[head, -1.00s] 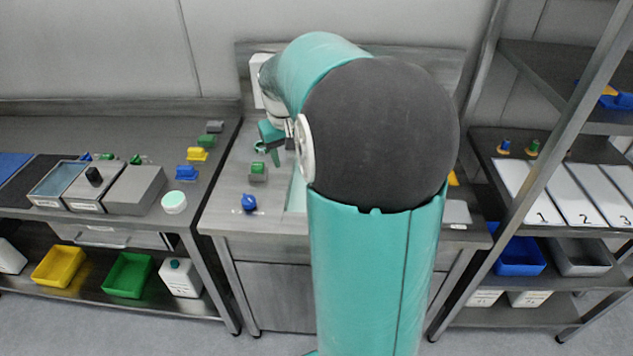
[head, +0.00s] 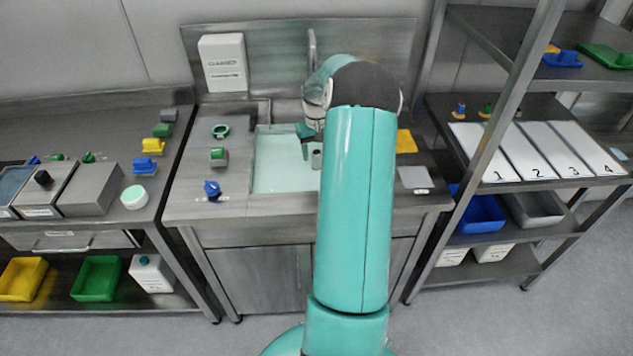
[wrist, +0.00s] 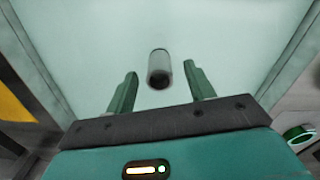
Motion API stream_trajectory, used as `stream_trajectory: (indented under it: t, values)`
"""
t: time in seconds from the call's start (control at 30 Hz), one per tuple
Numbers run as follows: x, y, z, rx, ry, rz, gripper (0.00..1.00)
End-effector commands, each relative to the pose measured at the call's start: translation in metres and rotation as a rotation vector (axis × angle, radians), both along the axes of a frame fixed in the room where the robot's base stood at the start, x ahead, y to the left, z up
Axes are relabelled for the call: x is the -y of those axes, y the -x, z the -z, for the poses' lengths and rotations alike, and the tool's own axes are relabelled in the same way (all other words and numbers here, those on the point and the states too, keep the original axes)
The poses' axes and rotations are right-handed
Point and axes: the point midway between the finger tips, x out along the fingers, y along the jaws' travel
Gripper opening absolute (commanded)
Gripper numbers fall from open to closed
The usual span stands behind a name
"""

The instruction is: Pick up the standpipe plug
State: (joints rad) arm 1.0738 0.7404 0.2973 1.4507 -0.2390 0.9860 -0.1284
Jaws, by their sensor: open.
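The standpipe plug is a grey upright cylinder with a dark top, standing in the light-floored sink basin. It shows in the wrist view (wrist: 159,70) ahead of my fingertips and roughly midway between them. In the head view the plug (head: 317,158) stands just right of my gripper (head: 306,141). My gripper (wrist: 161,82) is open and empty in the wrist view, with one green finger to each side of the plug's line. The gripper is over the sink (head: 268,184). My arm hides the right part of the basin in the head view.
The faucet (head: 311,50) rises behind the sink. Left of the basin are a green ring (head: 220,131), a green-topped block (head: 218,157) and a blue part (head: 212,190). A yellow cloth (head: 405,141) lies on the right. The basin walls surround my gripper.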

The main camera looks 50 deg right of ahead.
Motion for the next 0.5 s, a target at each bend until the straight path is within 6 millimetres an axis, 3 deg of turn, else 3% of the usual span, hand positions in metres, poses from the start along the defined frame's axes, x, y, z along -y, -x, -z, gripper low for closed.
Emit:
stream_trajectory:
  t: [0.2, 0.43, 0.5]
  values:
    - [0.003, -0.001, 0.032, -0.002, -0.001, -0.001, 0.54]
    - [0.003, -0.002, 0.034, 0.000, 0.001, -0.001, 0.54]
    - [0.003, -0.002, 0.034, -0.001, 0.001, -0.001, 0.42]
